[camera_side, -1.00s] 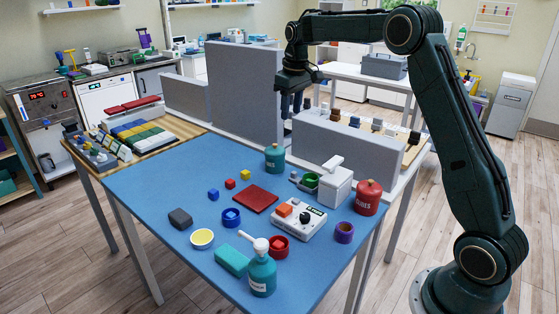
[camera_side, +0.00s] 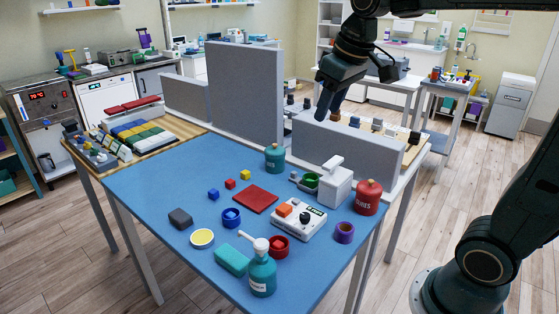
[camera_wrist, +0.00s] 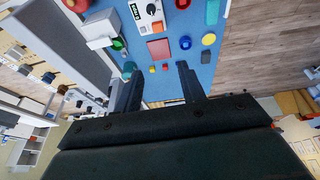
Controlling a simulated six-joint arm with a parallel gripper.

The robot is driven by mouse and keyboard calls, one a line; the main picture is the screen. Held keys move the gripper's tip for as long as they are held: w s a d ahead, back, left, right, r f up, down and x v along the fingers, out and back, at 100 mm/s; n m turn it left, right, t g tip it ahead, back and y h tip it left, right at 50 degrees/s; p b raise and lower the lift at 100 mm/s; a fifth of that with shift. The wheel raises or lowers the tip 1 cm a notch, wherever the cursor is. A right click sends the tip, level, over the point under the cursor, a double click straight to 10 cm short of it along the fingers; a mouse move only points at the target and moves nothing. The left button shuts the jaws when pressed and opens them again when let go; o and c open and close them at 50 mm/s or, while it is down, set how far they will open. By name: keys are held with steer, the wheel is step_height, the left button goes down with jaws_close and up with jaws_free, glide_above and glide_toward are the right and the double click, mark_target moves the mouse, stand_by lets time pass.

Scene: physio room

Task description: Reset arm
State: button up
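My gripper (camera_side: 325,100) hangs in the air above the low grey partition at the back of the blue table (camera_side: 150,190). In the wrist view my gripper's two dark fingers (camera_wrist: 158,85) stand wide apart with nothing between them that they touch. The table's small items show beyond and between the fingertips, well out of reach. My arm reaches in from the upper right of the side view.
A tall grey panel (camera_side: 243,90) and a low grey partition (camera_side: 345,147) edge the table's back. On the table are a green bottle (camera_side: 275,158), a red jar (camera_side: 368,197), a white device (camera_side: 299,219), a pump bottle (camera_side: 262,275) and several small blocks.

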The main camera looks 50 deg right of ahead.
steer(key=s+a+f+t, duration=0.1)
steer(key=s+a+f, duration=0.1)
steer(key=s, duration=0.6)
steer(key=s+a+f, duration=0.2)
steer(key=s+f, duration=0.2)
steer(key=s, duration=0.4)
steer(key=shift+a+t+y, duration=0.3)
steer(key=shift+a+t, duration=0.1)
